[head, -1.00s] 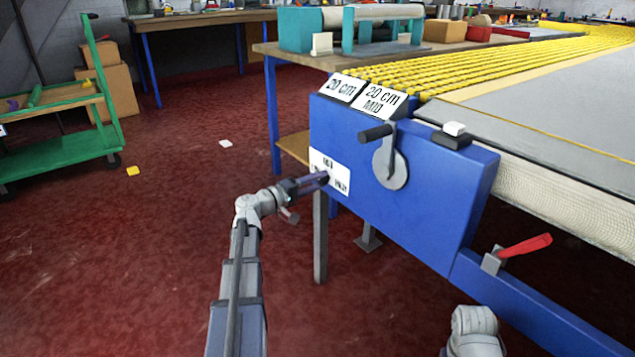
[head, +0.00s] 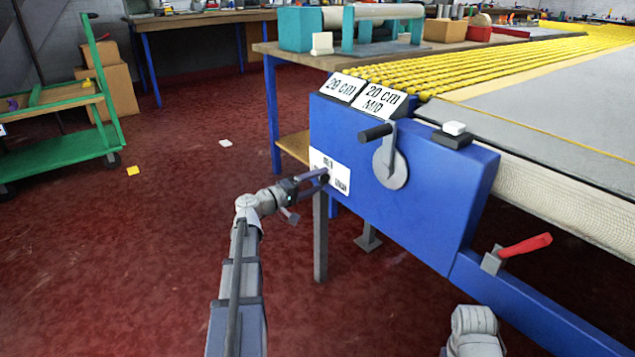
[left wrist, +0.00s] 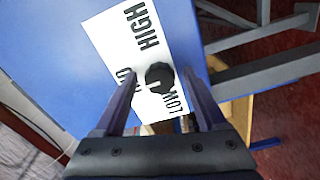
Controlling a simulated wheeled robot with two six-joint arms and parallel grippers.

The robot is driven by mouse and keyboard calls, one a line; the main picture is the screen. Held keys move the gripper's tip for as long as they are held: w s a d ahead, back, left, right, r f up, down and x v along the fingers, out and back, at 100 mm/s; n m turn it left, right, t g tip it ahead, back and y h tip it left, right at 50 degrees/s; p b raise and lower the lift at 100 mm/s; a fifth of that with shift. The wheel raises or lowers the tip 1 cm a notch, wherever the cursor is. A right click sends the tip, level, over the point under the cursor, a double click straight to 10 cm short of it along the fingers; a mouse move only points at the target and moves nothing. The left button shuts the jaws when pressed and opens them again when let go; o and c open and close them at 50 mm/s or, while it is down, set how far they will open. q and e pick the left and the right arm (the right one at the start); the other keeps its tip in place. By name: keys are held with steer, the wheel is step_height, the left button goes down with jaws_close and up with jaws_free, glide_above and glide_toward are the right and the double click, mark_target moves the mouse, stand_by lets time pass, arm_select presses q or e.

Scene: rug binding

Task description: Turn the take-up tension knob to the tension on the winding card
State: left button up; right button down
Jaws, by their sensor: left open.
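The black tension knob (left wrist: 160,77) sits on a white label (left wrist: 177,42) marked HIGH, MID and LOW; MID is partly covered. The knob's pointer direction is not clear. The label (head: 341,186) is on the end of the blue housing. My left gripper (head: 321,181) is open at the label, with its fingers on either side of the knob in the left wrist view; I cannot tell whether they touch it. The winding card (head: 382,99) on top of the housing reads "20 cm MID". My right gripper is out of view.
The blue housing (head: 430,195) carries a crank (head: 390,165) beside the label and a second card (head: 342,88) reading "20 cm". A red-handled lever (head: 525,245) is lower right. A grey leg (head: 320,240) stands below the gripper. Red floor at left is mostly clear.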

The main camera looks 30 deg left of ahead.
arm_select(q)
steer(key=v, duration=0.8)
steer(key=shift+w+d, duration=0.1)
steer(key=shift+d, duration=0.05)
stand_by(0.4)
